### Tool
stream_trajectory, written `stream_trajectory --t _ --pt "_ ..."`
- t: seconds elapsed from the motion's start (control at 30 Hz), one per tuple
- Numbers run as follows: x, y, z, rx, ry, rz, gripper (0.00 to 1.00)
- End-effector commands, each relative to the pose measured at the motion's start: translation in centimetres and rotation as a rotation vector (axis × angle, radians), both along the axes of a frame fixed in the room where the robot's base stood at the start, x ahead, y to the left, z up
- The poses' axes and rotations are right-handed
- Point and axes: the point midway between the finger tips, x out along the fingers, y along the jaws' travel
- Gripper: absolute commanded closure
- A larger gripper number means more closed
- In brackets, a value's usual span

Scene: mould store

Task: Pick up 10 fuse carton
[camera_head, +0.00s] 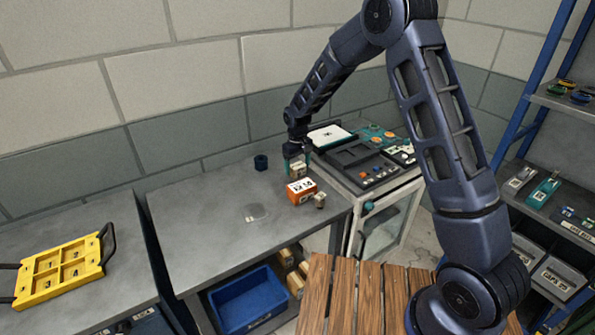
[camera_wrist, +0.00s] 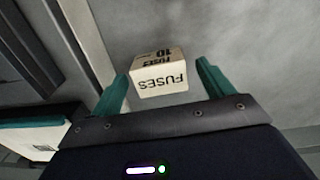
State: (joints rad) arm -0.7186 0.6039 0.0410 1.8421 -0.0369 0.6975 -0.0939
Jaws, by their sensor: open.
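The fuse carton is a small pale box with dark "FUSES" and "10" lettering, which reads upside down in the wrist view (camera_wrist: 158,84). It sits on the grey bench top near its right end, and in the head view the carton (camera_head: 298,170) shows partly behind the fingers. My gripper (camera_head: 298,163) points down over it. In the wrist view, my gripper's green fingers (camera_wrist: 162,72) are open, one on each side of the carton, with gaps visible beside it. I cannot tell how far the fingertips are above the bench.
An orange box (camera_head: 302,191) with a white label and a small beige item (camera_head: 320,201) stand close in front of the carton. The bench's left half (camera_head: 195,220) is clear. A cabinet with trays (camera_head: 350,157) adjoins on the right.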

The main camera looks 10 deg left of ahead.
Motion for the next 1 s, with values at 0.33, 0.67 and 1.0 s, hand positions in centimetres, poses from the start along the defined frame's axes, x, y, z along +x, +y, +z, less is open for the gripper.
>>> stream_trajectory --t 0.33,0.67,1.0 --pt "0.0 0.1 -1.1 0.001 -0.001 0.000 0.22" --pt "0.0 0.1 -1.1 0.002 -0.001 0.000 0.70" --pt "0.1 0.1 0.2 0.002 -0.002 0.000 0.70"
